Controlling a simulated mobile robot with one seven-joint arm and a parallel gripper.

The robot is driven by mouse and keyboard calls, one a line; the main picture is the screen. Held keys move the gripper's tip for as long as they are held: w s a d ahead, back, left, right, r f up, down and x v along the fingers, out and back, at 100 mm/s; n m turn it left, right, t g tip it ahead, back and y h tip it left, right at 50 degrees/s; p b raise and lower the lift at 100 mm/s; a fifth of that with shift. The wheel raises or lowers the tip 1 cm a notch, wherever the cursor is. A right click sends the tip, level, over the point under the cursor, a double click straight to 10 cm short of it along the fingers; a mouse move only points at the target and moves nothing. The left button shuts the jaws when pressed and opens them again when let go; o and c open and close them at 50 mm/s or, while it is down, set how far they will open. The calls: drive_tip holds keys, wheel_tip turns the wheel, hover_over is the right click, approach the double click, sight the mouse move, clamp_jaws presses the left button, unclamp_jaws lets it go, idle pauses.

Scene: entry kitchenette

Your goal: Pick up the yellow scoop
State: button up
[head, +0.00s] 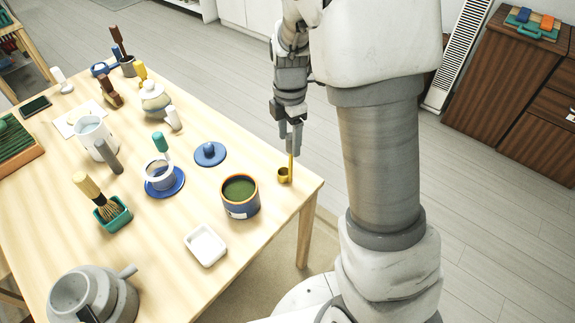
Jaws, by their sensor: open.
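The yellow scoop (284,175) is near the right edge of the wooden table, with its small round bowl low and its thin handle upright. My gripper (291,143) points down just above the scoop, with its fingers around or in front of the upper end of the handle. The gripper is open. I cannot tell from this view whether the fingers touch the handle, and its top end is partly hidden by them.
A blue tub of green powder (240,195) stands close left of the scoop. A blue lid (209,153) and a white square dish (206,245) lie nearby. The wooden table (265,240) ends just right of the scoop. Several other items crowd its left part.

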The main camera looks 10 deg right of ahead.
sight(290, 151)
wheel_tip(290, 151, down, 5)
drive_tip(key=shift+d+f+b, duration=0.1)
drive_tip(key=shift+d+b, duration=0.05)
drive_tip(key=shift+b, duration=0.45)
clamp_jaws()
